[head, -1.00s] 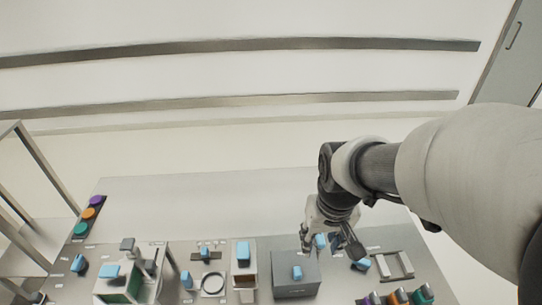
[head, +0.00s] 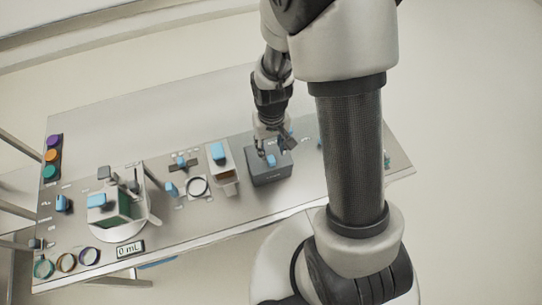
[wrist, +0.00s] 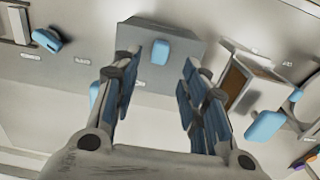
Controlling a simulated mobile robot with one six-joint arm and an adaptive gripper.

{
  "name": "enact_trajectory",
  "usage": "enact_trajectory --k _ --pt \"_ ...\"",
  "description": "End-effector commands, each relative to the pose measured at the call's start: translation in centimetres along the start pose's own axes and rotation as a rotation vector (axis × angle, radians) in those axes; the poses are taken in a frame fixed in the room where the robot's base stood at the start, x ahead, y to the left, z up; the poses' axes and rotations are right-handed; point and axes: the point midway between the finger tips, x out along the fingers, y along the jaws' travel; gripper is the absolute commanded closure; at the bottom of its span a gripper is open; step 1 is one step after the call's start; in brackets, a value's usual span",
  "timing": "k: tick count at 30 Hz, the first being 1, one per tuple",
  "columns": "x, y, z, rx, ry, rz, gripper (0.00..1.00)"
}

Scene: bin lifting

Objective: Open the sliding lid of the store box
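The store box is a grey box (head: 266,178) with a blue knob (head: 271,160) on its flat top, near the middle of the table. In the wrist view the box (wrist: 185,48) is at the top, with the blue knob (wrist: 153,51) on its lid. The lid looks shut. My gripper (head: 276,146) is over the back of the box, close to the knob. In the wrist view my gripper (wrist: 160,64) is open, its blue-padded fingers apart on either side of the knob's line. Nothing is held; I cannot tell whether a finger touches the knob.
A white-and-brown container with a blue top (head: 218,152) stands just left of the box. The table's back strip is clear.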

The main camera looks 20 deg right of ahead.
Motion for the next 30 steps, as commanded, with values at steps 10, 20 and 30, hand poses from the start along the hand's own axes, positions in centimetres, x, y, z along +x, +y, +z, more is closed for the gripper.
enact_trajectory --k 10,20,30 --pt "6.0 0.0 0.0 0.0 -0.001 0.0 0.6" --pt "7.0 0.0 -0.1 0.0 0.001 0.0 0.6" --pt "7.0 0.0 0.0 0.0 0.001 0.0 0.75"
